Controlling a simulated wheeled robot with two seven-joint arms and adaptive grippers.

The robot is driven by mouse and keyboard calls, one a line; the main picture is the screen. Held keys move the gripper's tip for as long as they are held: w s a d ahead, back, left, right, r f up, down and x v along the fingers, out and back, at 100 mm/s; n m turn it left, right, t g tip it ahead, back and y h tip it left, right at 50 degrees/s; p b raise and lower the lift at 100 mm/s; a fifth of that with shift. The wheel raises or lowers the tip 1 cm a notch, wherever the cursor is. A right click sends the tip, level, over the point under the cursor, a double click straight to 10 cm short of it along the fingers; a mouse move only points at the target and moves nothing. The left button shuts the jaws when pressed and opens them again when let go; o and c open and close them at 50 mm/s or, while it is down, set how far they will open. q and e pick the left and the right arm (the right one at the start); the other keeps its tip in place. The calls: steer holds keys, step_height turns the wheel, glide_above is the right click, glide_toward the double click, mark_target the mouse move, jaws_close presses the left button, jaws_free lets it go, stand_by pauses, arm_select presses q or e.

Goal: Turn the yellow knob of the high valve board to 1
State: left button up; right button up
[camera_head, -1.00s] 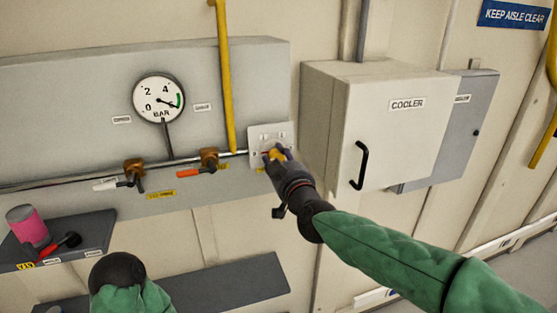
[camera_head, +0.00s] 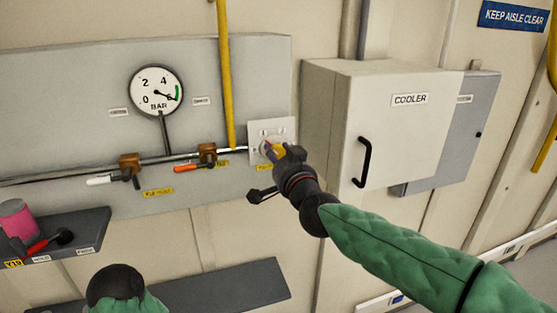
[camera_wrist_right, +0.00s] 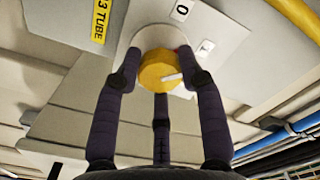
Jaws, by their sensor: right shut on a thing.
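The yellow knob (camera_head: 277,150) is on a pale plate (camera_head: 286,129) at the right end of the pipe on the grey board. My right gripper (camera_head: 280,153) is shut on the yellow knob and partly hides it in the head view. In the right wrist view, fingers stand around the knob (camera_wrist_right: 158,72), with the tips at its sides. A white mark on the knob's face points to the right. The plate carries a "0" label (camera_wrist_right: 180,11) and another small label (camera_wrist_right: 205,47), likely "1".
A gauge (camera_head: 156,91) and two brass valves, with a white lever (camera_head: 101,180) and a red lever (camera_head: 187,168), are left of the plate. A yellow pipe (camera_head: 226,80) rises beside it. The cooler box (camera_head: 380,125) juts out close at right. Shelves (camera_head: 220,287) lie below.

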steer(key=shift+d+r+m+b, duration=0.3)
steer(key=shift+r+m, duration=0.3)
steer(key=shift+m, duration=0.5)
steer(key=o, duration=1.1)
steer(key=shift+c, duration=0.2)
steer(key=shift+o, duration=0.4)
steer(key=shift+w+a+f, duration=0.1)
steer(key=shift+w, duration=0.05)
steer(key=shift+f, duration=0.15)
steer(key=shift+s+f, duration=0.1)
steer(key=shift+s, duration=0.2)
steer(key=v, duration=1.1)
steer(key=shift+s, duration=0.3)
